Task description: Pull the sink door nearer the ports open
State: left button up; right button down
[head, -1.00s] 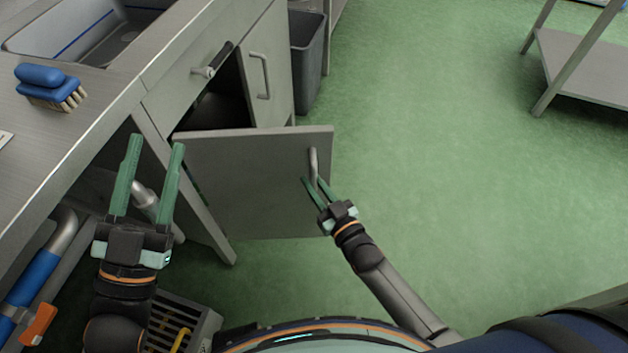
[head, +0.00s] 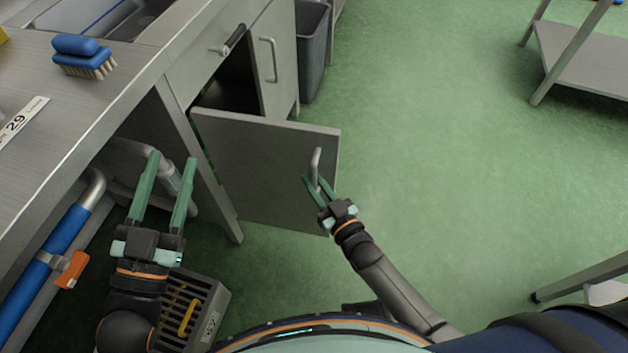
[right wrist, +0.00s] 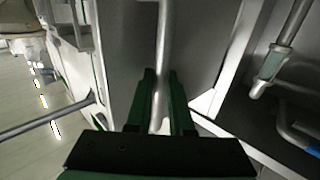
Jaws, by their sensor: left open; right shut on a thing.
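The grey sink door (head: 255,165) under the counter stands swung out, with a dark cabinet opening behind it. Its bar handle (head: 316,163) is near the door's free edge. My right gripper (head: 318,186) is shut on this handle; the right wrist view shows the handle (right wrist: 164,50) running down between the green fingers (right wrist: 160,105). My left gripper (head: 170,175) is open and empty, left of the door and beside the counter's front. The other sink door (head: 262,65), with its own handle (head: 270,60), looks closed.
The blue brush (head: 84,57) lies on the counter (head: 75,110) near the sink basin (head: 110,15). A blue pipe (head: 45,255) and a grated box (head: 195,310) sit low at left. A grey bin (head: 312,55) stands past the cabinet.

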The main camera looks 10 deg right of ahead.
jog(key=shift+a, duration=0.1)
jog(key=c, duration=0.8)
grip_release()
pick_arm(q)
jog(key=shift+r, duration=0.15)
jog(key=shift+r, duration=0.1)
